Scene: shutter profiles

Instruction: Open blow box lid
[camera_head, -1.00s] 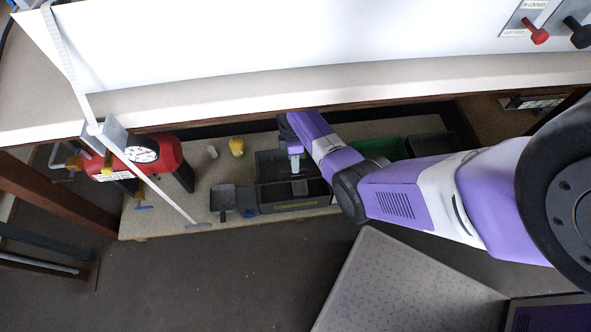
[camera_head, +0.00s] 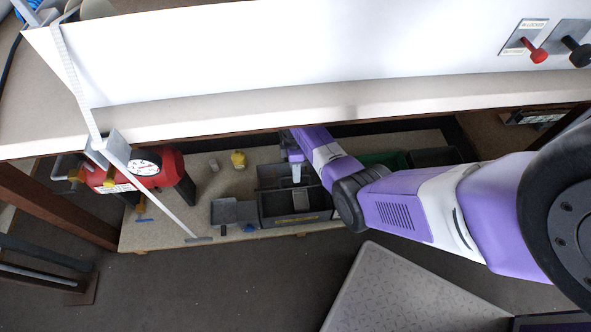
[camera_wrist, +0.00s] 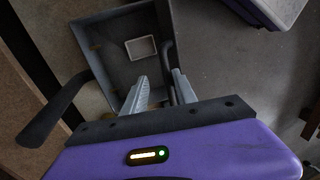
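The blow box, which I take to be the grey box with a yellow label (camera_head: 266,209), sits on the low shelf under the white-topped bench. A grey panel rises at its back, perhaps the lid; I cannot tell for sure. My gripper (camera_head: 296,175) is over the back part of the box. In the wrist view my gripper (camera_wrist: 160,86) has its two pale fingers apart, with nothing clearly held between them. Ahead of them is a grey box-like shape (camera_wrist: 105,50) with a pale rectangle inside. A dark bar lies beside the right finger.
The bench edge (camera_head: 220,130) overhangs the shelf. A red tank with a gauge (camera_head: 145,172) stands left; a yellow object (camera_head: 238,160) sits behind. A grey tray (camera_head: 224,211) is beside the box. Green (camera_head: 385,160) and dark bins (camera_head: 435,157) stand right.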

